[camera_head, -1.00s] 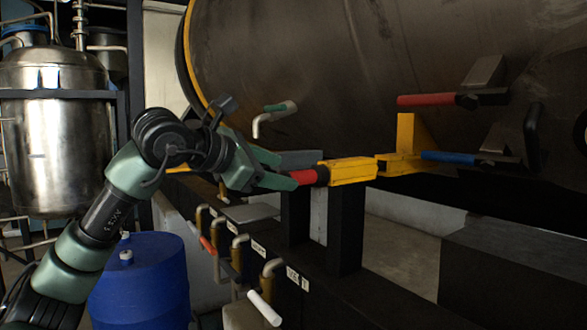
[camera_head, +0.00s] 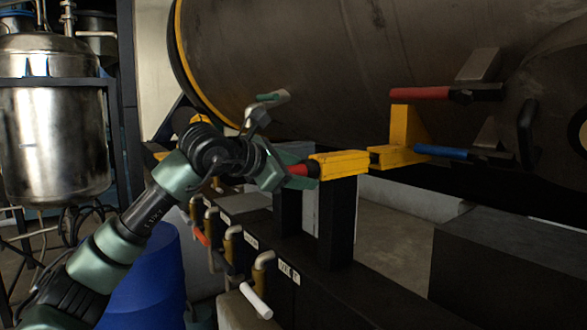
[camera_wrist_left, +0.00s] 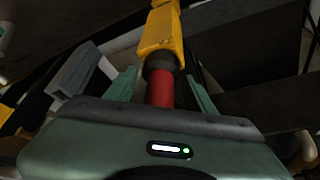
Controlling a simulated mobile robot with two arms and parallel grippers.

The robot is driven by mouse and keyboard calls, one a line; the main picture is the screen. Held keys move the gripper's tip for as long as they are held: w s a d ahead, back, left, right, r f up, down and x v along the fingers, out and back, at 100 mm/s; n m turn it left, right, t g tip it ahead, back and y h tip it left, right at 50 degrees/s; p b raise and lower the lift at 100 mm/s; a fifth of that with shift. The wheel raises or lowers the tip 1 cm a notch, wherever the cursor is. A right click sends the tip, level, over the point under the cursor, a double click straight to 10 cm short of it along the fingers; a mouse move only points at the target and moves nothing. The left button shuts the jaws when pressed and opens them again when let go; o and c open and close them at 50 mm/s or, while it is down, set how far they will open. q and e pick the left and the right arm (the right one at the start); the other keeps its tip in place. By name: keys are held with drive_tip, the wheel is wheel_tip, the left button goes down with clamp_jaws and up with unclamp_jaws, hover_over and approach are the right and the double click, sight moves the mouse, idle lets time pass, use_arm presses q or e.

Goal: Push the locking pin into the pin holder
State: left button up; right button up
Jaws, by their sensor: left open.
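The locking pin has a red handle (camera_head: 299,169), which shows at the left end of a yellow block, the pin holder (camera_head: 340,163). In the left wrist view the red handle (camera_wrist_left: 160,90) points straight ahead from my palm, with a black collar (camera_wrist_left: 160,64) between it and the yellow holder (camera_wrist_left: 161,28). My left gripper (camera_head: 296,171) is open, with one green finger on each side of the handle and a visible gap to it. The palm hides the near end of the handle. How deep the pin sits inside the holder is hidden. My right gripper is not in view.
A yellow bracket (camera_head: 404,140) stands right of the holder, with a red lever (camera_head: 420,93) and a blue lever (camera_head: 445,152). The large dark tank (camera_head: 310,60) is behind. Valve pipes (camera_head: 261,270) line the black frame below. A blue drum (camera_head: 145,275) stands lower left.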

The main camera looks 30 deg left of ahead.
use_arm(q)
clamp_jaws()
idle(1.3)
drive_tip(key=shift+r, duration=0.1)
drive_tip(key=shift+s+a+b, duration=0.4)
drive_tip(key=shift+s+b, duration=0.1)
drive_tip(key=shift+s, duration=0.35)
drive_tip(key=s+a+b, duration=0.5)
drive_tip(key=s, duration=0.8)
drive_tip(key=s+a+b, duration=0.5)
drive_tip(key=s, duration=0.8)
drive_tip(key=shift+a, duration=0.35)
